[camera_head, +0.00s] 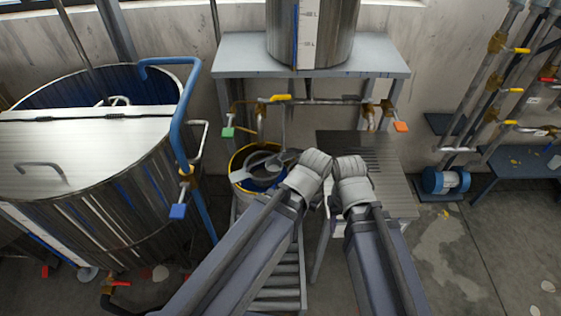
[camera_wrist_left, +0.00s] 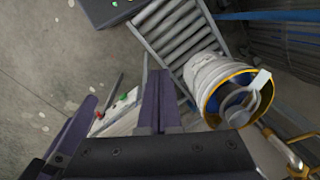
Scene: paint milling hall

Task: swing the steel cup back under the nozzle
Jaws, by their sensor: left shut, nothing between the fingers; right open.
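The steel cup (camera_head: 262,163) is a grey round shape over a yellow-rimmed bucket (camera_head: 233,168) in the head view. In the left wrist view the cup (camera_wrist_left: 240,105) shows as a grey ring with a pale tab, over the mouth of the white bucket (camera_wrist_left: 205,72) with blue inside. A thin pipe (camera_head: 283,125) hangs from the valve pipework above the bucket; I cannot tell if it is the nozzle. My left gripper (camera_wrist_left: 158,75) is shut and empty, beside the bucket and apart from it. My right gripper (camera_head: 350,168) is open, to the right of my left wrist; its fingers are mostly hidden.
A roller conveyor (camera_wrist_left: 175,32) runs up to the bucket. A large steel vat (camera_head: 110,215) with a blue pipe (camera_head: 180,120) stands left. A grey stand (camera_head: 235,62) carries a tank (camera_head: 320,35). A slatted table (camera_head: 375,150) is behind my right arm.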

